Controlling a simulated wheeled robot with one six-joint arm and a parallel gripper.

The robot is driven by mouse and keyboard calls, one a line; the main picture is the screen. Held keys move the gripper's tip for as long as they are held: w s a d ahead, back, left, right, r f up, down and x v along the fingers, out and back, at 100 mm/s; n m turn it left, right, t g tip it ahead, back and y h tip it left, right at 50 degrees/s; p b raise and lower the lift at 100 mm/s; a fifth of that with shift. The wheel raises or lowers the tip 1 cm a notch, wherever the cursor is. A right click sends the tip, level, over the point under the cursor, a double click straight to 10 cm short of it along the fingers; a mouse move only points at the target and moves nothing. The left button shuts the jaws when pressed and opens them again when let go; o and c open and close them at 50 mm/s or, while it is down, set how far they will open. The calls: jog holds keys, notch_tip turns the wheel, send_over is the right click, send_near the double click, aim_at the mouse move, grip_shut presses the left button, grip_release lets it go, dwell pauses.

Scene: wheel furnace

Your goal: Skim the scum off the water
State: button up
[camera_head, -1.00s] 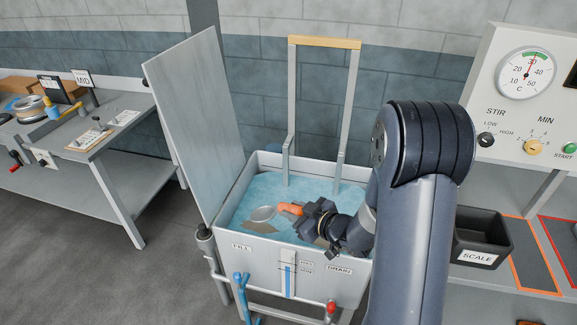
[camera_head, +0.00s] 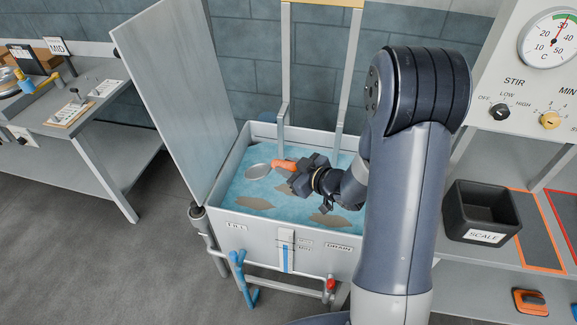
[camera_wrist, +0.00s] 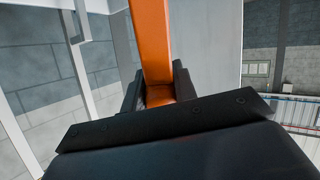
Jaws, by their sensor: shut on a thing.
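My gripper (camera_head: 298,178) is shut on the orange handle (camera_head: 284,164) of a skimmer. In the wrist view the orange handle (camera_wrist: 152,45) stands between the two dark fingers (camera_wrist: 156,92). Brown-grey scum patches lie on the water: one at the front left (camera_head: 254,203), one near the middle (camera_head: 291,186) close to my gripper, and one at the front right (camera_head: 328,220).
The tank (camera_head: 262,228) has its lid (camera_head: 165,95) raised on the left and a tall frame (camera_head: 282,70) at its back. A black bin (camera_head: 482,207) marked SCALE is on the right bench. A control panel (camera_head: 535,95) stands at the right. The left bench (camera_head: 85,130) holds tools.

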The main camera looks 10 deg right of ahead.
notch_tip(320, 180, down, 17)
jog(key=b, duration=1.5)
jog(key=shift+r, duration=0.1)
notch_tip(320, 180, up, 17)
jog(key=p, duration=1.3)
jog(key=shift+f, duration=0.3)
dwell(1.2)
